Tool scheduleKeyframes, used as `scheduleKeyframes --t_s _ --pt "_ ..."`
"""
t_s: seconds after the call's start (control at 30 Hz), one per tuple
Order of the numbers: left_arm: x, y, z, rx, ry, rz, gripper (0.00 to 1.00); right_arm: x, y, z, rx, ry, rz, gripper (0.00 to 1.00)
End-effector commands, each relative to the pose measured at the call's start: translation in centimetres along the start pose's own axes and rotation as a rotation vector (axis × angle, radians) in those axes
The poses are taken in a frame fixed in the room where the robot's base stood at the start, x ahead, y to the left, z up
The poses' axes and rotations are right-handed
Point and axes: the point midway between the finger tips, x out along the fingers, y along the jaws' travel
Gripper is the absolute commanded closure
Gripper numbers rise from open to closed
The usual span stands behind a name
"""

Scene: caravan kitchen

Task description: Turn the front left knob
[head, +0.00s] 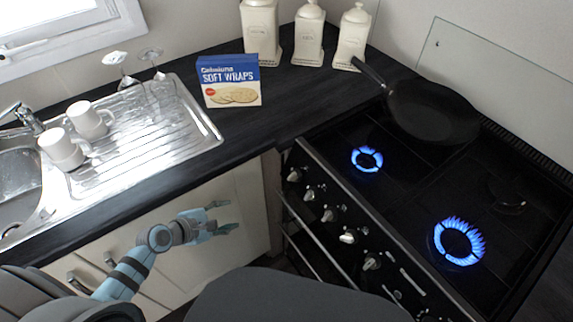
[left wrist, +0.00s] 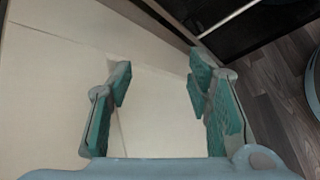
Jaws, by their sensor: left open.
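The stove (head: 408,185) has a row of pale knobs along its front panel, including one at the far left end (head: 293,174), others further right (head: 328,214) and (head: 371,262). The pictures do not tell which knob serves which burner. The front left burner (head: 367,159) and the front right burner (head: 459,243) are lit with blue flames. My left gripper (head: 229,215) is open and empty, in front of the white cabinet, left of and apart from the knobs. In the left wrist view its fingers (left wrist: 160,75) are spread with nothing between them. My right gripper is not visible.
A black pan (head: 428,112) sits on the back left of the stove. A handle rail (head: 312,240) runs below the knobs. Dark floor (left wrist: 288,90) shows at right in the wrist view.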

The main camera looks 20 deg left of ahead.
Motion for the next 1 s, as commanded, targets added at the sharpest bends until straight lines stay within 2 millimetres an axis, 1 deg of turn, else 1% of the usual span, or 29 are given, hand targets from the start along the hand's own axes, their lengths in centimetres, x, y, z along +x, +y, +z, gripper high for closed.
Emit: scheduleKeyframes --t_s 0.03,0.1,0.13,0.2,0.27,0.37,0.6,0.7,0.83,1.0 --pt "-1.5 3.2 4.2 -0.129 -0.111 0.015 0.54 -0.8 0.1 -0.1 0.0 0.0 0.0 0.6" --pt "-3.4 5.7 9.2 -0.301 -0.252 -0.009 0.54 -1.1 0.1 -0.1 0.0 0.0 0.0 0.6" --pt "-4.0 6.3 10.7 -0.351 -0.294 -0.023 0.54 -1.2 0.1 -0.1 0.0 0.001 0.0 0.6" --pt "-4.7 7.1 12.9 -0.424 -0.355 -0.05 0.54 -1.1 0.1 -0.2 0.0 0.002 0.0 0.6" --pt "-4.4 7.3 13.6 -0.449 -0.374 -0.057 0.54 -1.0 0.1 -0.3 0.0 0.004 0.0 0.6" --pt "-2.7 7.3 14.3 -0.455 -0.377 -0.057 0.54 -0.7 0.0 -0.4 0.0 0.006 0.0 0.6" --pt "4.0 7.3 16.6 -0.454 -0.373 -0.054 0.54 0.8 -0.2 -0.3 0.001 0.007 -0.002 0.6" --pt "6.2 7.3 17.4 -0.454 -0.372 -0.055 0.54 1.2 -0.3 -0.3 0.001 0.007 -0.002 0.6" --pt "7.8 7.5 18.0 -0.453 -0.368 -0.054 0.54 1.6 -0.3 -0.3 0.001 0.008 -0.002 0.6" --pt "8.3 7.5 18.2 -0.451 -0.367 -0.054 0.54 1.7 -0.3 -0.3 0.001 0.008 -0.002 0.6"
